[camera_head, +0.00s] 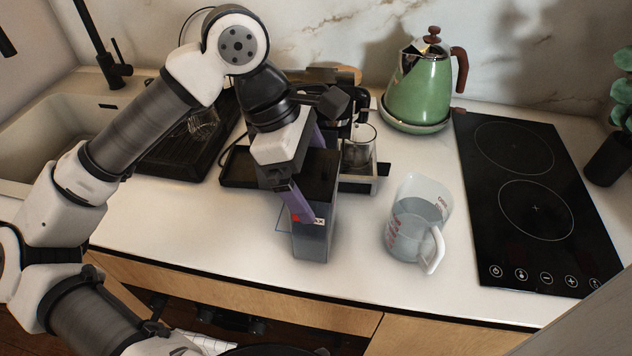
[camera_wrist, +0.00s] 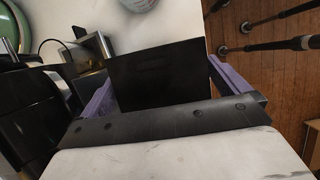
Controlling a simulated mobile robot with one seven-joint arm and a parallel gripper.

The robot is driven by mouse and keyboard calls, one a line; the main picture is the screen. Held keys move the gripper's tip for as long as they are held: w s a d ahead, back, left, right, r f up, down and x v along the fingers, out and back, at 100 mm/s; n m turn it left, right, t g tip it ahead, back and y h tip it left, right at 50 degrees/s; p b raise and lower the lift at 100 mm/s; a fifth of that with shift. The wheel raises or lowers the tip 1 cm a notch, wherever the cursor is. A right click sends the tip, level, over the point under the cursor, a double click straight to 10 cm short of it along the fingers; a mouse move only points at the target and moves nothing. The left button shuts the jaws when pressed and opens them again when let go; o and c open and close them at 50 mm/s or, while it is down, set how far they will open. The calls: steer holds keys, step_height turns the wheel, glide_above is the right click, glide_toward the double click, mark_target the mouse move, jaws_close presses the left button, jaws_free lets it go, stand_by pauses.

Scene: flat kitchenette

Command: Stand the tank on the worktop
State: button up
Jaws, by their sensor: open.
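The tank (camera_head: 314,238) is a tall, narrow, grey see-through box with a dark top. It stands upright on the white worktop (camera_head: 190,225), close to the front edge, and its base appears to rest on the surface. My gripper (camera_head: 308,190) is at its upper part, with one purple finger on the near side and the other partly hidden. In the wrist view, the tank's dark top (camera_wrist: 158,75) lies between the two spread purple fingers. I cannot tell whether either finger touches it.
A coffee machine (camera_head: 357,182) with a glass stands just behind the tank. A clear measuring jug (camera_head: 408,237) with liquid stands to the right. Further right are a green kettle (camera_head: 420,95) and a black hob (camera_head: 535,205). A sink (camera_head: 35,135) is at the left.

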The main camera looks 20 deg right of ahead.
steer(key=b+v, duration=0.1)
steer(key=v, duration=0.8)
steer(key=shift+a+r, duration=0.15)
steer(key=shift+r, duration=0.2)
steer(key=shift+w, duration=0.1)
